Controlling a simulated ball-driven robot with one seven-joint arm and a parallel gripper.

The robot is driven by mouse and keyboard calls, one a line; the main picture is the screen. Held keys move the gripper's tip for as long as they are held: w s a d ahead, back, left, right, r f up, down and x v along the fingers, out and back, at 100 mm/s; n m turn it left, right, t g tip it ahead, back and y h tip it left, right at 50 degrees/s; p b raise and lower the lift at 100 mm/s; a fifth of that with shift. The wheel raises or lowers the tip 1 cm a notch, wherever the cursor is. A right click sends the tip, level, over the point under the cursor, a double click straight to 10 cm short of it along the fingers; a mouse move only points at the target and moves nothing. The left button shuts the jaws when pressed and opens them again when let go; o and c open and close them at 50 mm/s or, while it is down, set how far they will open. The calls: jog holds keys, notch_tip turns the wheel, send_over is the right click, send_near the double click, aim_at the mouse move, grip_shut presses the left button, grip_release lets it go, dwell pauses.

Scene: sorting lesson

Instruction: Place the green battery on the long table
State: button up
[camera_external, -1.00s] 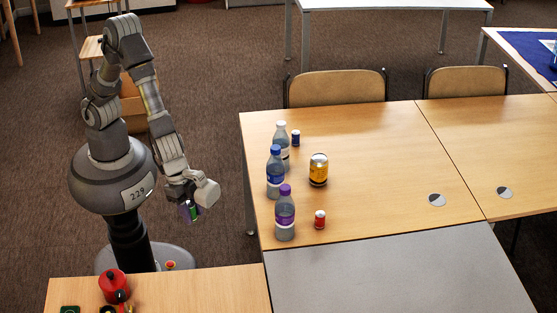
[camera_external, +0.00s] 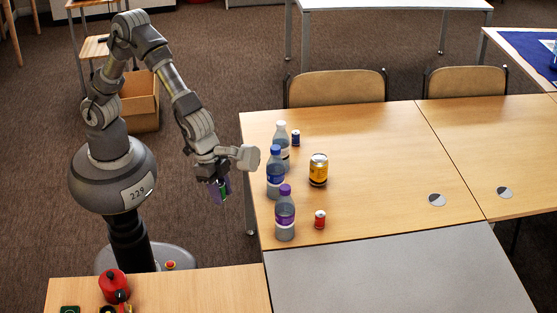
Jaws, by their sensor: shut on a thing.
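My gripper (camera_external: 219,191) is shut on the green battery (camera_external: 224,187), a small green piece partly hidden between the fingers. It is held in the air over the floor, just left of the long table's left edge. The long wooden table (camera_external: 385,150) stands to the right. On its left end are bottles with white, blue and purple caps, a blue battery (camera_external: 296,138), a red battery (camera_external: 320,220) and a yellow can (camera_external: 318,170).
The purple-capped bottle (camera_external: 285,215), blue-capped bottle (camera_external: 275,175) and white-capped bottle (camera_external: 281,142) line the table's left edge near my gripper. The table's middle is clear. A grey table (camera_external: 400,275) adjoins in front. A red kettle-like object (camera_external: 113,285) sits on the near-left table (camera_external: 200,290).

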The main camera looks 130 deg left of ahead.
jog(key=w+a+n, duration=0.1)
jog(key=w+a, duration=0.1)
jog(key=a, duration=0.4)
jog(key=w+a+n, duration=0.1)
jog(key=w+a, duration=0.1)
jog(key=a, duration=0.4)
jog(key=w+a+n, duration=0.1)
jog(key=w+a, duration=0.1)
jog(key=a, duration=0.5)
jog(key=shift+y, duration=0.4)
jog(key=s+a+n, duration=0.1)
jog(key=a+n, duration=0.1)
jog(key=a, duration=1.4)
notch_tip(320, 180, down, 9)
jog(key=shift+s+r+g+y+p, duration=0.2)
jog(key=shift+s+g+y+p, duration=0.05)
jog(key=shift+g+y+p, duration=0.1)
jog(key=shift+d, duration=0.1)
notch_tip(320, 180, down, 18)
jog(key=b, duration=0.5)
jog(key=shift+r+b, duration=0.25)
jog(key=shift+b, duration=0.05)
